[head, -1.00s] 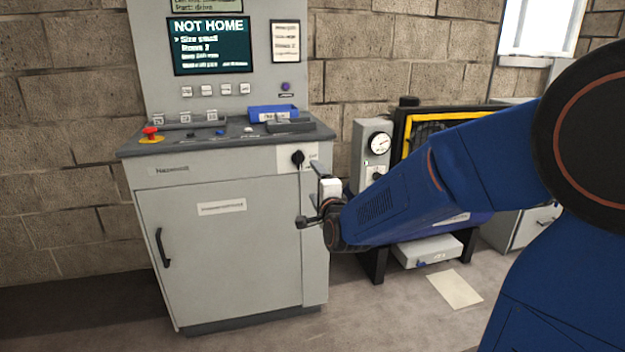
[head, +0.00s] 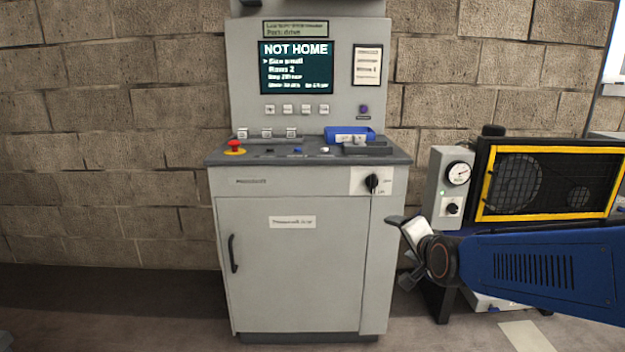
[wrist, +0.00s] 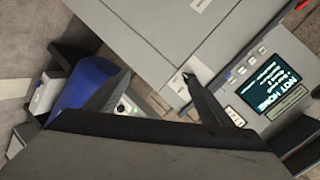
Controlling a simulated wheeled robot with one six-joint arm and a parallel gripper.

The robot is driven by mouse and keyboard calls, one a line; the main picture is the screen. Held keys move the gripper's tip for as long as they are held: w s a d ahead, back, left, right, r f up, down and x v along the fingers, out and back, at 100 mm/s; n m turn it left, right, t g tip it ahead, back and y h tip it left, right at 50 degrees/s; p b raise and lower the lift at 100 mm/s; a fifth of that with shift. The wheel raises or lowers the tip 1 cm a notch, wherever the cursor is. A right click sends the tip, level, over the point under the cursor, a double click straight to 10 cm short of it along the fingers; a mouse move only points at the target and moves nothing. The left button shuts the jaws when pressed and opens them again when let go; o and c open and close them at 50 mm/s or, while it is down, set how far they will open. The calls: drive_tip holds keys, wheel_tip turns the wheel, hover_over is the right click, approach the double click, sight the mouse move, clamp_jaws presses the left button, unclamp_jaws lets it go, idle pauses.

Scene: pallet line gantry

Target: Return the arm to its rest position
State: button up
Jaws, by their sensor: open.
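My gripper (head: 398,250) is at the right of the head view, at the end of my blue arm, beside the grey control cabinet (head: 290,265). It holds nothing. In the wrist view my gripper (wrist: 150,90) shows its two dark fingers spread apart, with the cabinet and its screen beyond them. The screen (head: 296,67) reads "NOT HOME". A black rotary switch (head: 372,183) on the cabinet front sits up and left of my gripper in the head view.
A red emergency button (head: 234,146) and a blue tray (head: 349,133) are on the console top. A gauge box (head: 450,188) and a yellow-framed guard (head: 485,190) stand at the right, behind my arm.

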drive_tip(key=s+d+f+n+g, duration=0.1)
drive_tip(key=s+f+n+g, duration=0.1)
drive_tip(key=s, duration=0.7)
drive_tip(key=s+d+f+n+g, duration=0.2)
drive_tip(key=s+n, duration=0.3)
drive_tip(key=s, duration=0.5)
drive_tip(key=s+d+f+n+g+h, duration=0.1)
drive_tip(key=s+n+g, duration=0.3)
drive_tip(key=s, duration=0.6)
drive_tip(key=shift+s+d+f+g, duration=0.2)
drive_tip(key=shift+d+f+g, duration=0.1)
drive_tip(key=shift+d+f, duration=0.35)
drive_tip(key=shift+a+f, duration=0.1)
drive_tip(key=shift+c, duration=0.3)
